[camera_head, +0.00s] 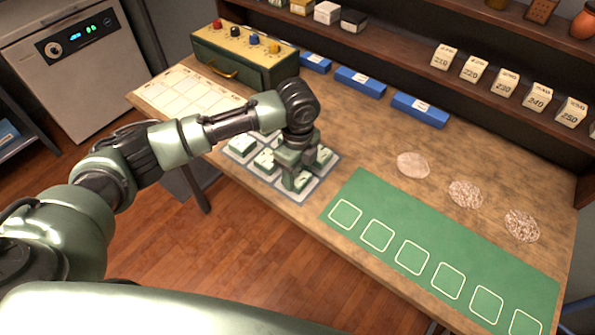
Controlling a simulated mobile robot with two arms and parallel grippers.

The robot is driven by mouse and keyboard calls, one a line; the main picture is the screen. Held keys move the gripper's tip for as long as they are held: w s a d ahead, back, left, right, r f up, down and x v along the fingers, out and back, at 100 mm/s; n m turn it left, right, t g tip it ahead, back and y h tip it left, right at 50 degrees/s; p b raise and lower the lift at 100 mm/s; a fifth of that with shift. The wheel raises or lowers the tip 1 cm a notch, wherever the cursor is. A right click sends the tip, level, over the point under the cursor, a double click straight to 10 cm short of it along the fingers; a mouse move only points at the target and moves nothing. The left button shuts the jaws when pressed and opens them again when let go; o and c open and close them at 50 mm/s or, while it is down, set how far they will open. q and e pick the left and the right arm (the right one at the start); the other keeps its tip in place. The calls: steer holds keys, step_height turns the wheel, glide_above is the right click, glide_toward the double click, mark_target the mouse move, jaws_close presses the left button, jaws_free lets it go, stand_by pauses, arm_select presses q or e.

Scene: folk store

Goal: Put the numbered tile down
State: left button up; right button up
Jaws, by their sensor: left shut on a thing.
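My left gripper (293,180) points down over the grey tray (326,174) of tiles, at the left-middle of the wooden table. It is shut on a numbered tile, which is mostly hidden by the fingers and tiles around it. Green-and-white tiles (242,146) sit in the tray beside the gripper. I cannot read their faces clearly, nor tell whether the held tile touches the tray. A green mat (400,222) with a row of white outlined squares lies to the right, and its squares are empty. My right gripper is not in view.
A pale gridded board (190,92) lies at the table's left end. Behind are a drawer box (245,58) with coloured knobs and blue blocks (360,82). Numbered blocks (505,82) stand on the back shelf. Three speckled discs (465,194) lie behind the mat.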

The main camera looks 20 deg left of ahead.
mark_target(298, 176)
arm_select(q)
steer(key=shift+f, duration=0.1)
steer(key=o, duration=1.5)
step_height(298, 176, up, 12)
steer(key=b, duration=0.2)
